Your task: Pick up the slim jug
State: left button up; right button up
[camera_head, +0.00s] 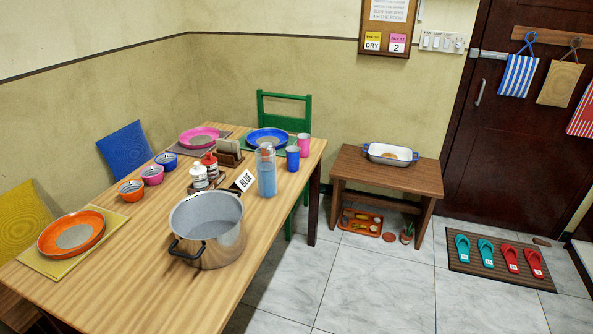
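A tall, slim clear container with blue in its lower part, which looks like the slim jug (266,172), stands upright on the wooden dining table (150,235). It is near the table's right edge, behind and to the right of a large steel pot (208,228). A small white sign reading "BLUE" (244,181) stands just left of it. A blue cup (292,158) stands to its right and a little behind. Neither of my grippers is in view.
The table also holds plates, small bowls, two bottles (199,177) and a pink cup (304,145). A green chair (285,98) stands behind it. A low bench (385,172) carries a white dish (390,154). The tiled floor (375,280) in front is clear.

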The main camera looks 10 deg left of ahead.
aim_at(266, 157)
jog(key=i+l, duration=0.35)
jog(key=i, duration=0.15)
jog(key=i+l+z, duration=0.15)
jog(key=i+l, duration=0.2)
jog(key=i, duration=0.15)
jog(key=i+l, duration=0.3)
jog(key=i, duration=0.2)
jog(key=i+l+u, duration=0.1)
jog(key=i+u, duration=0.4)
jog(key=i+l+u, duration=0.2)
jog(key=i+u, duration=0.15)
jog(key=u, duration=0.15)
jog(key=i+l+u, duration=0.45)
jog(key=k+j, duration=0.05)
jog(key=k, duration=0.05)
